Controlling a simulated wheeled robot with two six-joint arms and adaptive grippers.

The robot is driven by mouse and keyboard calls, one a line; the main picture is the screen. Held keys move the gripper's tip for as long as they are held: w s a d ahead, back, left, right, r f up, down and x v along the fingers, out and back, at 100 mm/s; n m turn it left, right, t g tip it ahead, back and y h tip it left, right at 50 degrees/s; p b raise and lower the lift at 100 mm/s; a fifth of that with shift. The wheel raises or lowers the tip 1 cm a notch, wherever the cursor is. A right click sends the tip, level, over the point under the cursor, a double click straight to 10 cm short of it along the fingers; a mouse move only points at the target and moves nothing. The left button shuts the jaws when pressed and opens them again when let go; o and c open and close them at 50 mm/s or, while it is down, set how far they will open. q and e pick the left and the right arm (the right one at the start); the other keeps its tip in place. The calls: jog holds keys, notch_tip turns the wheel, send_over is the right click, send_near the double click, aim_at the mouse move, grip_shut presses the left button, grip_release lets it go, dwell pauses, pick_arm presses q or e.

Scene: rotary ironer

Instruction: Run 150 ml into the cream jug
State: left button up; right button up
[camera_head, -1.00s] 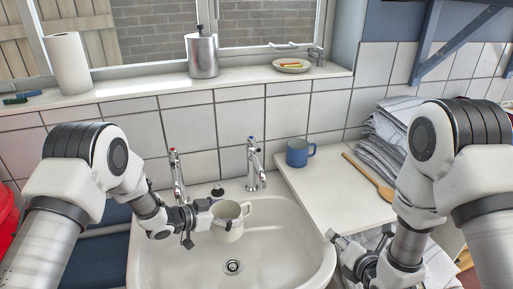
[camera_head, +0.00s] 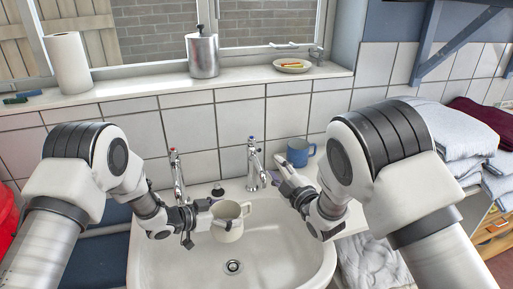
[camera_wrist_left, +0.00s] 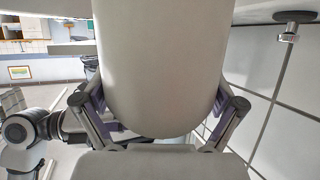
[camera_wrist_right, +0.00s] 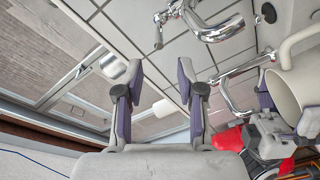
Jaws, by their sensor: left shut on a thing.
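The cream jug (camera_head: 228,231) is upright above the white sink. My left gripper (camera_head: 207,214) is shut on it from the left; in the left wrist view the jug (camera_wrist_left: 165,65) fills the space between the fingers. A chrome tap with a red mark (camera_head: 177,175) and one with a blue mark (camera_head: 254,165) stand at the sink's back edge. My right gripper (camera_head: 282,172) is open and empty, just right of the blue-marked tap and apart from it. The right wrist view shows its spread fingers (camera_wrist_right: 160,82) and the jug (camera_wrist_right: 285,92). The jug's contents cannot be told.
The sink (camera_head: 180,268) has a drain (camera_head: 233,267) below the jug. A blue mug (camera_head: 299,152) stands on the counter behind my right gripper. Folded towels (camera_head: 450,130) lie at the right.

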aim_at(257, 145)
jog(key=x, duration=1.2)
jog(key=shift+w+a+r, duration=0.1)
jog(key=shift+a+r, duration=0.1)
grip_shut()
